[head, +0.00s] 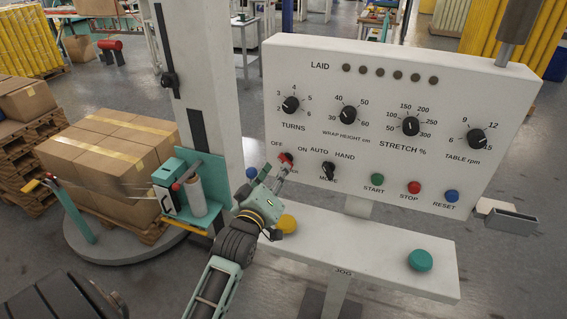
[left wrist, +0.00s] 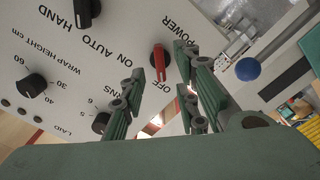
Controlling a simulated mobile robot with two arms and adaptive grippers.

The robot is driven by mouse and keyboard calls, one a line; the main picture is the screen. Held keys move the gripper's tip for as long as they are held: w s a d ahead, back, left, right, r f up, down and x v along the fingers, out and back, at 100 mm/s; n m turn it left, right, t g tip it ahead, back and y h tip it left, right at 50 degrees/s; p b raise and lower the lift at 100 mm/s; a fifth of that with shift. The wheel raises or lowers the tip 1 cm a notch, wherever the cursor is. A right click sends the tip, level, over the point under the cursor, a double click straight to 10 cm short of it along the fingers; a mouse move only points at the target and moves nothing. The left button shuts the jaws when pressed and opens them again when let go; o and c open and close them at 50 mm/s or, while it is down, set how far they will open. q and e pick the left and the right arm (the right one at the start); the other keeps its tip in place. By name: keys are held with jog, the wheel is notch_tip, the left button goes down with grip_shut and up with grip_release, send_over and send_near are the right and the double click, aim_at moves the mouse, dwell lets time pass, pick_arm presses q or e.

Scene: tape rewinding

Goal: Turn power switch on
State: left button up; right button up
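The red power switch (head: 286,158) is on the left of the white control panel (head: 455,75), below the OFF and ON labels. In the left wrist view the switch (left wrist: 158,62) shows a red pointer turned toward OFF. My left gripper (head: 283,168) is at the panel in front of the switch and partly covers it and the POWER label. In the left wrist view the left gripper (left wrist: 160,85) has its fingers apart, one on each side of the switch. I cannot tell whether they touch it. My right gripper is not in view.
The black MODE knob (head: 328,171) is just right of the switch. START (head: 377,180), STOP (head: 414,187) and RESET (head: 452,196) buttons are farther right. Below is a shelf (head: 350,255) with yellow (head: 287,223) and teal (head: 420,260) buttons. Wrapped boxes (head: 120,160) stand at left.

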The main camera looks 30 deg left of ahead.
pick_arm(q)
jog(key=shift+p+x, duration=0.4)
jog(key=shift+x, duration=1.9)
jog(key=shift+c, duration=0.2)
jog(key=shift+s, duration=0.1)
grip_shut()
